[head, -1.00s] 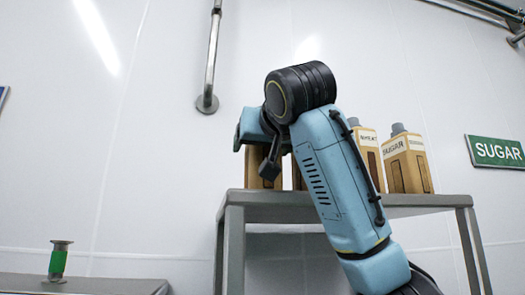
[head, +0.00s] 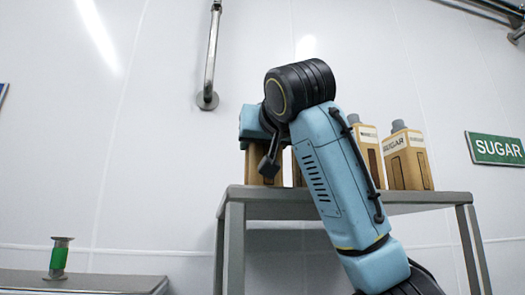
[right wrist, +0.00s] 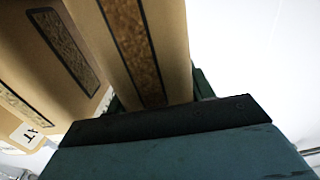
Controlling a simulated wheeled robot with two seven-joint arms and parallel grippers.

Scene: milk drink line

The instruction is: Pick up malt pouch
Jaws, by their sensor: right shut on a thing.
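A tan pouch (head: 258,165) with a dark window stands at the left end of the grey shelf in the head view, partly behind my right arm. My right gripper (right wrist: 155,98) is shut on a tan pouch (right wrist: 172,45) in the right wrist view, with a dark green finger at each side. A speckled brown window runs down that pouch's face. Its name label is not visible. In the head view my right arm hides the fingertips and the middle of the shelf. My left gripper is not in view.
A second tan pouch (right wrist: 45,65) is close beside the held one. Capped sugar pouch (head: 408,160) and another capped pouch (head: 369,150) stand on the right of the shelf (head: 440,198). A green-banded spool-shaped item (head: 59,259) stands on a low table (head: 110,284).

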